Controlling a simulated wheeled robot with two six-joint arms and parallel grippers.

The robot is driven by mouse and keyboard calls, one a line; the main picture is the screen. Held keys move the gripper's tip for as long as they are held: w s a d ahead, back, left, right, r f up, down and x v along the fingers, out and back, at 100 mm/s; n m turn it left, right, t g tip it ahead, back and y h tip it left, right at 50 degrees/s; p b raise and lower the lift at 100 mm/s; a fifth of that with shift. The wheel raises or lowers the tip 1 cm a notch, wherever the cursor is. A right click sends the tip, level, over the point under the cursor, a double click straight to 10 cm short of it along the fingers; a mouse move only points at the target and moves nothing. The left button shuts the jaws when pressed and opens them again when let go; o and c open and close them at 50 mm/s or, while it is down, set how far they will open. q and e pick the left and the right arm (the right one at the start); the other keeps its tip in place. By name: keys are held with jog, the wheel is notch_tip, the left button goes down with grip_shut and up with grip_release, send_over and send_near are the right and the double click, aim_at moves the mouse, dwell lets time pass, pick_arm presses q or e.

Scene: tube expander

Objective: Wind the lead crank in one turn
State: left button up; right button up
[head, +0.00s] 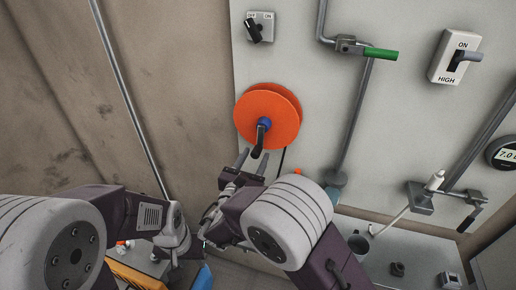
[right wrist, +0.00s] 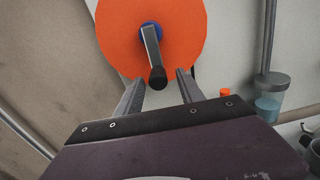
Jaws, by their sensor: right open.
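An orange reel (head: 268,116) with a blue hub (head: 264,123) is mounted on the grey panel, and its crank (head: 261,135) hangs down to a dark handle (head: 257,151). In the right wrist view the crank (right wrist: 152,48) ends in a black knob (right wrist: 158,78) that appears between the fingertips. My right gripper (head: 253,157) is open just below the reel, one finger on each side of the handle; contact cannot be told. My left gripper (head: 176,240) is low at the left, away from the reel; its fingers are too unclear to read.
An OFF/ON switch (head: 259,27) is above the reel. A green-handled lever (head: 380,54) and an ON/HIGH switch (head: 455,57) are to the right. A grey post (head: 356,118) stands right of the reel.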

aim_at(258, 142)
jog(key=x, duration=0.2)
jog(key=shift+w+p, duration=0.4)
grip_shut()
dwell(1.1)
